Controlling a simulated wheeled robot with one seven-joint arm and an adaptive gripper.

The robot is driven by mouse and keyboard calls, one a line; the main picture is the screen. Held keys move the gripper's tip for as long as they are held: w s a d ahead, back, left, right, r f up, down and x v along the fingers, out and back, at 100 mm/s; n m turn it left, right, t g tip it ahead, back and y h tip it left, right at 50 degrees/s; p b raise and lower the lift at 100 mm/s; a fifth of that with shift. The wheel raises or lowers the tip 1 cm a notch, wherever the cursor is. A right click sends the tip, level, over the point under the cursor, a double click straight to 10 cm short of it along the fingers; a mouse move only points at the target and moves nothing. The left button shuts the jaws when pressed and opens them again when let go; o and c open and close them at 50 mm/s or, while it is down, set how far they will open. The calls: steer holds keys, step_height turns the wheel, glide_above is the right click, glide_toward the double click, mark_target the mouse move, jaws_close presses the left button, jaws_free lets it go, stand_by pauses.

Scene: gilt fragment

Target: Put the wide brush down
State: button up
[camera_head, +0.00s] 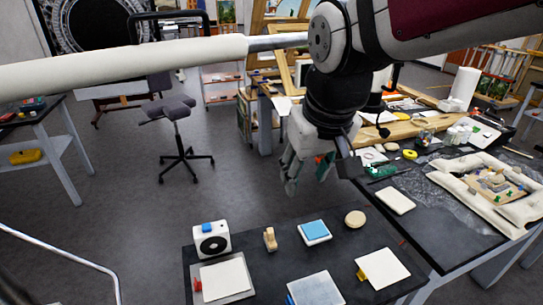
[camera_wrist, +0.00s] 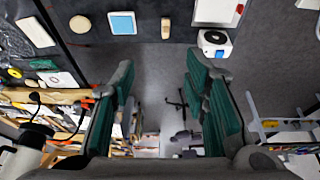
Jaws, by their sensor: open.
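My gripper (camera_head: 308,174) is open, with nothing seen between its green-padded fingers. It hangs in the air beyond the far edge of the dark table (camera_head: 245,222). In the wrist view my gripper (camera_wrist: 165,82) shows its two fingers wide apart, with floor and furniture behind the gap. A small tan wooden piece (camera_head: 270,238) stands on the dark table, apart from my gripper; it may be the wide brush, but its bristles cannot be made out. The same piece shows in the wrist view (camera_wrist: 165,28) near the table edge.
Left of the tan piece is a white box with a round black front (camera_head: 212,240). Right of it are a blue-topped pad (camera_head: 314,231) and a round tan disc (camera_head: 355,218). White panels lie nearer. A cluttered bench (camera_head: 450,245) stands right; open floor (camera_head: 235,185) lies beyond.

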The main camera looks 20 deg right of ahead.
steer(key=s+r+t, duration=0.1)
steer(key=s, duration=0.7)
steer(key=shift+s+a+r+t, duration=0.15)
steer(key=shift+s+r+t, duration=0.15)
steer(key=shift+s+r, duration=0.1)
steer(key=shift+o, duration=0.6)
steer(key=shift+w, duration=0.1)
